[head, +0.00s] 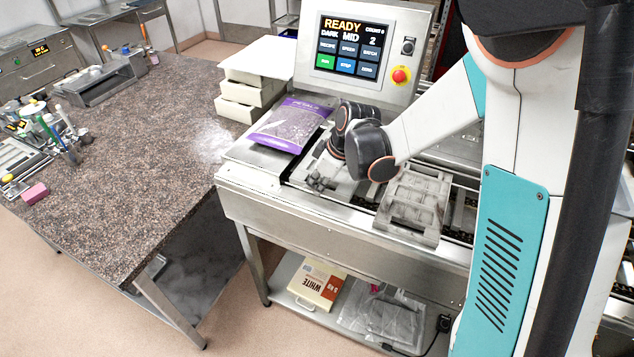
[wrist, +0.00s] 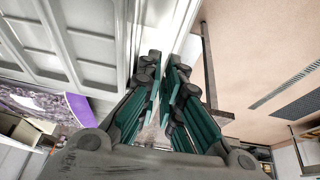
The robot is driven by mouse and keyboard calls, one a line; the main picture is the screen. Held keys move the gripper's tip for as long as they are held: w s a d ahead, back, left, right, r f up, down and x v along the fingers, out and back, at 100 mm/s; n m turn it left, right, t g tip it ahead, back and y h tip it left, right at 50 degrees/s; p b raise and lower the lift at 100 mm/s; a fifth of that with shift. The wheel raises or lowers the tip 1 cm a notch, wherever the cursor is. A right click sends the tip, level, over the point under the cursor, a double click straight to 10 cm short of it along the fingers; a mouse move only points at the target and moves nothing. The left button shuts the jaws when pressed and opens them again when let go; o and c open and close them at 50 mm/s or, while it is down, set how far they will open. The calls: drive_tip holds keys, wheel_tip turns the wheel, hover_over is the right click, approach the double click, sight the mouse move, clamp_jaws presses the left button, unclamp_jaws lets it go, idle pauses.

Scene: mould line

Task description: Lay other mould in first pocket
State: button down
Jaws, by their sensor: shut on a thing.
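My gripper (head: 321,180) is low over the left part of the steel mould line, fingers partly hidden by my wrist. In the wrist view my gripper (wrist: 165,66) has its two green-padded fingers close together on the pale rim of a mould. That mould (wrist: 62,42), pale grey with shallow rectangular hollows, fills the upper left of the wrist view. In the head view it is mostly hidden, and I cannot tell whether it touches the line. Another grey mould (head: 414,201) with several hollows lies on the line right of my gripper.
A purple bag (head: 290,124) lies on the line's left end, before stacked pale boxes (head: 250,91). The control panel (head: 358,45) reads READY and stands behind. A speckled worktable (head: 130,150) with tools is at left. A lower shelf holds a WHITE box (head: 318,284).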

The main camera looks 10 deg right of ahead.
drive_tip(key=shift+f+b, duration=2)
drive_tip(key=shift+f, duration=0.5)
drive_tip(key=c, duration=1.7)
unclamp_jaws()
drive_tip(key=v, duration=1.2)
drive_tip(key=s+d+f+m+t+h+b, duration=0.1)
drive_tip(key=s+m+b, duration=0.4)
drive_tip(key=s, duration=0.5)
drive_tip(key=s+d+f+m+t+h+b, duration=0.2)
drive_tip(key=s+m+b, duration=0.3)
drive_tip(key=s, duration=0.5)
drive_tip(key=shift+s+d+f+m+t, duration=0.15)
drive_tip(key=shift+d+f+m+t, duration=0.25)
drive_tip(key=shift+d+f+t, duration=0.25)
